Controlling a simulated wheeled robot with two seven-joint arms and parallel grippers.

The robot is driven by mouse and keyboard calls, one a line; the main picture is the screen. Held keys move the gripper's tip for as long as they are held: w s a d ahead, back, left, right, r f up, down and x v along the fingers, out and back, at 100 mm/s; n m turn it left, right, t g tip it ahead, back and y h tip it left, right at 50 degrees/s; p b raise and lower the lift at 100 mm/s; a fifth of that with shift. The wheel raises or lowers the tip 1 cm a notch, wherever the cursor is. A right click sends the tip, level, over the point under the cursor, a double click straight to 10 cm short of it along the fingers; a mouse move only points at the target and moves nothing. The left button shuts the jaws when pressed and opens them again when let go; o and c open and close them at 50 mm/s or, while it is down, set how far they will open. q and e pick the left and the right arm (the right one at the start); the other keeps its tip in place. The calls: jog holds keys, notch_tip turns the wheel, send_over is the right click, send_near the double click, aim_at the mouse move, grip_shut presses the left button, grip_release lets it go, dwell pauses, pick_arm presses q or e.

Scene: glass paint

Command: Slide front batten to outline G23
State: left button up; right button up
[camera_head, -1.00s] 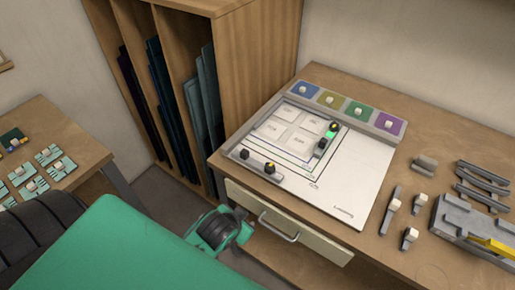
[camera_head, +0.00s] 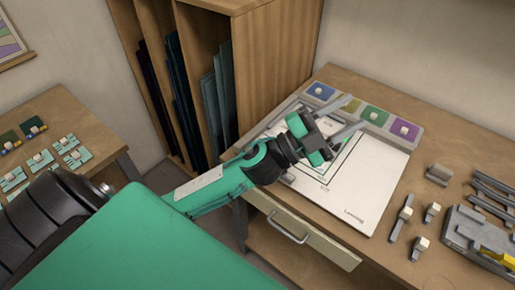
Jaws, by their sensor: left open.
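The white board (camera_head: 365,190) lies on the wooden bench, with thin nested outlines (camera_head: 345,165) drawn on it; their labels are too small to read. My left arm reaches in over the board's near left part. My left gripper (camera_head: 352,116) is above the board, its two fingers spread apart with nothing seen between them. The front batten is mostly hidden behind my left arm; only what looks like its grey right end (camera_head: 288,178) shows. The other batten with knobs is also hidden by the gripper. My right gripper is out of view.
A grey rack with coloured tiles (camera_head: 373,115) runs along the board's back edge. Small grey tools with white knobs (camera_head: 407,213) and a grey fixture (camera_head: 480,235) stand at right. A wooden rack of glass sheets (camera_head: 215,90) stands at left. A drawer (camera_head: 300,230) is below.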

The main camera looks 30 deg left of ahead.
pick_arm(q)
jog(key=s+d+m+g+h, duration=0.5)
jog(key=d+m+g, duration=0.1)
jog(key=m+g, duration=1)
notch_tip(320, 180, down, 7)
jog(key=a+m+g+y, duration=0.3)
jog(key=m+y, duration=0.1)
jog(key=y, duration=0.3)
jog(key=w+a+f+n+t+y, duration=0.1)
jog(key=w+a+y, duration=0.2)
jog(key=a+y, duration=0.65)
jog(key=w+a+f+n+y, duration=0.15)
jog(key=a+y, duration=0.25)
jog(key=a, duration=1)
jog(key=f+p, duration=0.1)
jog(key=f, duration=0.3)
jog(key=f+p, duration=0.1)
jog(key=f, duration=0.3)
jog(key=f+p, duration=0.1)
jog(key=f, duration=0.3)
jog(key=shift+w+f, duration=0.25)
jog(key=shift+w, duration=0.1)
jog(key=shift+f+p, duration=0.3)
jog(key=shift+f, duration=0.4)
grip_shut()
